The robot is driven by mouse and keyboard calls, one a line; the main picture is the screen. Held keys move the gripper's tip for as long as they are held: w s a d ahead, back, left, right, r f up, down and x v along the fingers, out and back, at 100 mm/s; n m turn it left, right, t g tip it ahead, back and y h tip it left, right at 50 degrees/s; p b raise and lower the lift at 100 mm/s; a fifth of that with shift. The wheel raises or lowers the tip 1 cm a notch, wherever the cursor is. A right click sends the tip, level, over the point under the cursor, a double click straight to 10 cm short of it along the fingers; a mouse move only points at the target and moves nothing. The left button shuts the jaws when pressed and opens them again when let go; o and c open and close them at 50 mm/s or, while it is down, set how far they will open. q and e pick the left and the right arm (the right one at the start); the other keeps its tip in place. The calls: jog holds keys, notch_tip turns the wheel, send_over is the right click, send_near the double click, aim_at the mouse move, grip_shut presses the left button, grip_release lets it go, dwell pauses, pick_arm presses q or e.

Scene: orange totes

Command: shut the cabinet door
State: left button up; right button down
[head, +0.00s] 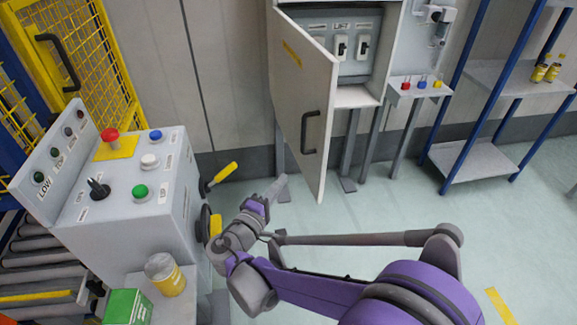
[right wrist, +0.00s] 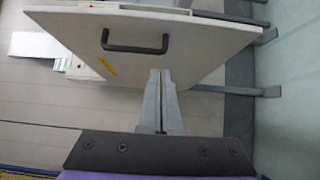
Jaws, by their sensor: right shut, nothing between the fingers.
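The grey cabinet (head: 357,96) stands against the back wall. Its door (head: 301,80) is open, swung out towards me, and two white switches show inside. The door has a black bar handle (head: 311,132) near its free edge. The door (right wrist: 200,45) and its handle (right wrist: 135,45) also show in the right wrist view. My right gripper (head: 279,184) is shut and empty, below and left of the handle in the head view. In the right wrist view its fingertips (right wrist: 160,74) point at the door; I cannot tell whether they touch it. My left gripper is not in view.
A control console (head: 150,205) with coloured buttons and yellow-handled levers stands left of my right arm. A jar (head: 165,275) and green box (head: 127,307) sit at its front. A blue-framed shelf (head: 480,160) stands right.

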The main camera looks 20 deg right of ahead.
send_near(318, 150)
jog(key=w, duration=0.4)
jog(key=d, duration=0.4)
jog(key=shift+b, duration=0.35)
jog(key=shift+d, duration=0.3)
jog(key=shift+s+d, duration=0.1)
